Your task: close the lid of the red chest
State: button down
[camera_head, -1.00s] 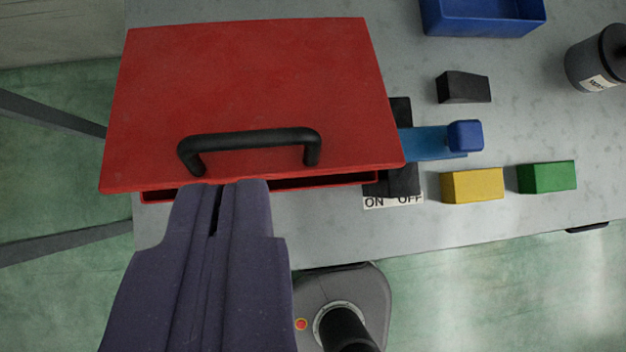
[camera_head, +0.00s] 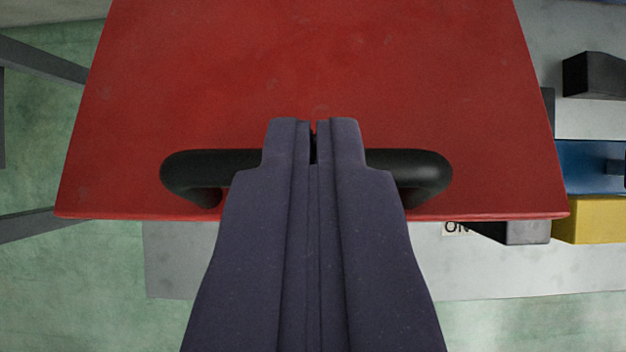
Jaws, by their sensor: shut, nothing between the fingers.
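The red lid (camera_head: 310,60) of the chest fills the upper middle of the view. A black bar handle (camera_head: 200,168) is fixed near the lid's front edge. My gripper (camera_head: 313,130) has its fingers together and empty. The fingers lie over the middle of the handle in the picture, with their tips just past the bar above the red surface. I cannot tell whether they touch the lid or handle. The chest body and any gap below the lid's front edge are hidden.
To the right, partly cut off, are a black block (camera_head: 595,76), a blue part (camera_head: 588,165) and a yellow block (camera_head: 597,220). A label reading "ON" (camera_head: 455,228) lies just below the lid's edge. The grey tabletop (camera_head: 560,275) is bare in front.

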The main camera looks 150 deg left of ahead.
jog(key=shift+s+f+b, duration=0.15)
jog(key=shift+f+b, duration=0.35)
jog(key=shift+b, duration=0.4)
jog(key=s+a+f+t+b, duration=0.1)
jog(key=s+f+t+b, duration=0.2)
jog(key=b, duration=1)
notch_tip(320, 180, down, 4)
jog(key=shift+s+a+r+h, duration=0.2)
jog(key=shift+s+h, duration=0.2)
jog(key=shift+s, duration=0.2)
